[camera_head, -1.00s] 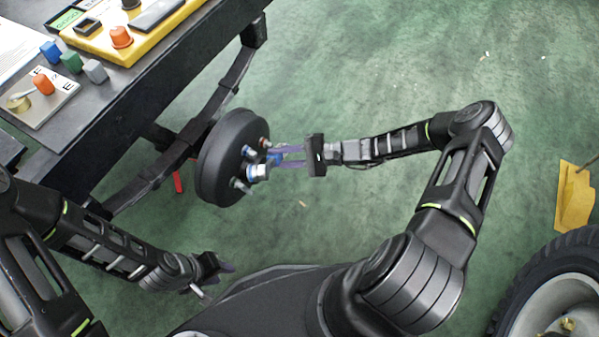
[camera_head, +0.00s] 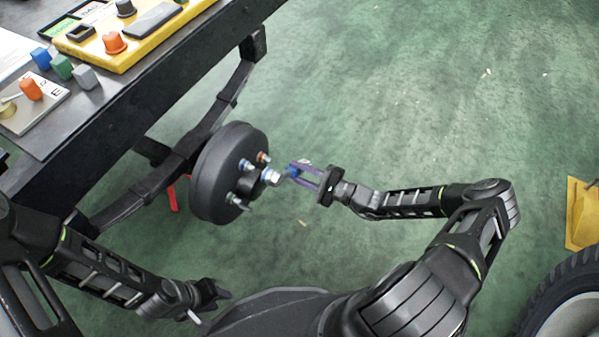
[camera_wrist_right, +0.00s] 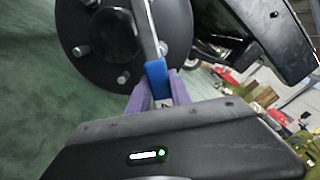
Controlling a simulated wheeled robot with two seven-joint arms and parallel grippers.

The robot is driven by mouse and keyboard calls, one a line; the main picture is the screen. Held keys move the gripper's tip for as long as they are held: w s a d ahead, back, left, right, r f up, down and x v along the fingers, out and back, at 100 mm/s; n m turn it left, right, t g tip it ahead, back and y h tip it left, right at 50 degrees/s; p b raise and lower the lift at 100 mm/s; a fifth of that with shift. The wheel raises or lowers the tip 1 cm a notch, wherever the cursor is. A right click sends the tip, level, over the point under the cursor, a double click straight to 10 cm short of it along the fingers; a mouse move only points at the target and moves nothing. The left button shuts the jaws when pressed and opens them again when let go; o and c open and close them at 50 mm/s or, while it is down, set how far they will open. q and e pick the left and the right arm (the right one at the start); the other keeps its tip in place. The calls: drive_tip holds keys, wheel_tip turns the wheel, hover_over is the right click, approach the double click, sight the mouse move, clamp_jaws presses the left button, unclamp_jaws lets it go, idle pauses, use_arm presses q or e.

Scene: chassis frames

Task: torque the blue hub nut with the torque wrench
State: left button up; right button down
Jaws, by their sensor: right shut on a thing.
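The black wheel hub (camera_head: 215,175) faces right below the bench edge, with several studs around its face. A blue nut (camera_head: 245,165) is on one stud, an orange one (camera_head: 263,157) above and a green one (camera_head: 234,201) below. My right gripper (camera_head: 297,172), with purple fingers, is shut on the blue handle of the torque wrench, just right of the hub. In the right wrist view, the blue handle (camera_wrist_right: 157,78) sits between the fingers and its grey shaft runs up before the hub face. Whether the wrench touches a nut is unclear. My left gripper (camera_head: 222,292) hangs low at left, empty as far as visible.
A dark workbench (camera_head: 110,110) fills the upper left, carrying a yellow tray (camera_head: 75,48) and several coloured blocks. A tyre (camera_head: 560,300) is at lower right, with a yellow object (camera_head: 582,212) behind it. Green floor right of the hub is clear.

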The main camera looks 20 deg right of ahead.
drive_tip(key=shift+w+a, duration=0.5)
drive_tip(key=shift+w, duration=0.05)
drive_tip(key=w+r+n+p, duration=0.4)
drive_tip(key=r+n, duration=0.4)
drive_tip(key=shift+w, duration=0.25)
drive_tip(key=shift+r, duration=0.1)
drive_tip(key=shift+d+p, duration=0.1)
drive_tip(key=shift+p, duration=0.5)
idle(0.9)
drive_tip(key=shift+x, duration=0.9)
idle(2.1)
idle(0.4)
